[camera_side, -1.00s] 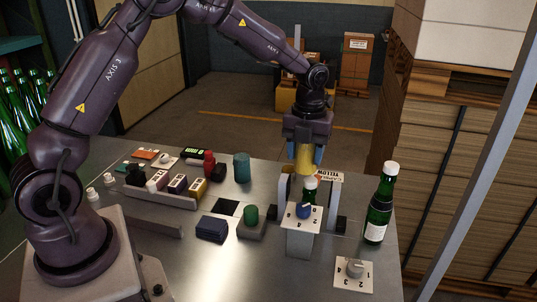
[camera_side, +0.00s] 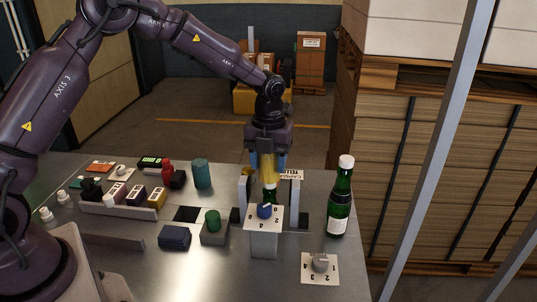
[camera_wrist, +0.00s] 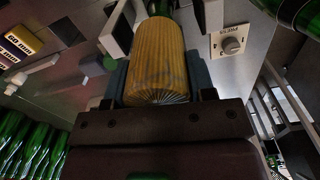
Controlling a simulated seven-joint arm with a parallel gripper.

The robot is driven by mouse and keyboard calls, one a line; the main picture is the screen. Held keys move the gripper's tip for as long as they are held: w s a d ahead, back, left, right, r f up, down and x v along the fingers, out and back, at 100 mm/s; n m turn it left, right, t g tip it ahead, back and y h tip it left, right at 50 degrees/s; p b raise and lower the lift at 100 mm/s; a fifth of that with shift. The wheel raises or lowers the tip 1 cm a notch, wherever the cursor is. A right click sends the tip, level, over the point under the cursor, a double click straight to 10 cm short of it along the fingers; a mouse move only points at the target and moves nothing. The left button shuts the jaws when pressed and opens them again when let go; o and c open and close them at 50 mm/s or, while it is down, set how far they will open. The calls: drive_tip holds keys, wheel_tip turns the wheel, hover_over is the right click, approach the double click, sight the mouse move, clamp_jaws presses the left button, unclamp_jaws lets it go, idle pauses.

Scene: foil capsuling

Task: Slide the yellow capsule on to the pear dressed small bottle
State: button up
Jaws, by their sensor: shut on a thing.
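My gripper (camera_side: 268,162) is shut on the yellow capsule (camera_side: 267,170), which hangs upright below it. The ribbed side and closed end of the capsule show large in the wrist view (camera_wrist: 158,60). A small green bottle (camera_side: 270,194) stands directly below, between the pale uprights of a stand. The capsule's lower end meets or overlaps the top of this bottle's neck; I cannot tell how far it is over it. Part of the green glass shows beyond the capsule in the wrist view (camera_wrist: 160,7). The bottle's lower body and any label are hidden behind the dial plate.
A dial plate with a blue knob (camera_side: 264,211) fronts the stand. A tall green bottle (camera_side: 340,205) with a white cap stands to the right. A grey knob plate (camera_side: 320,264) lies in front. Small boxes (camera_side: 155,198) and a teal cylinder (camera_side: 202,174) stand left.

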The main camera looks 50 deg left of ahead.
sight(268, 189)
drive_tip(key=shift+f, duration=3.9)
drive_tip(key=shift+f, duration=0.1)
drive_tip(key=o, duration=1)
wheel_tip(268, 189, up, 13)
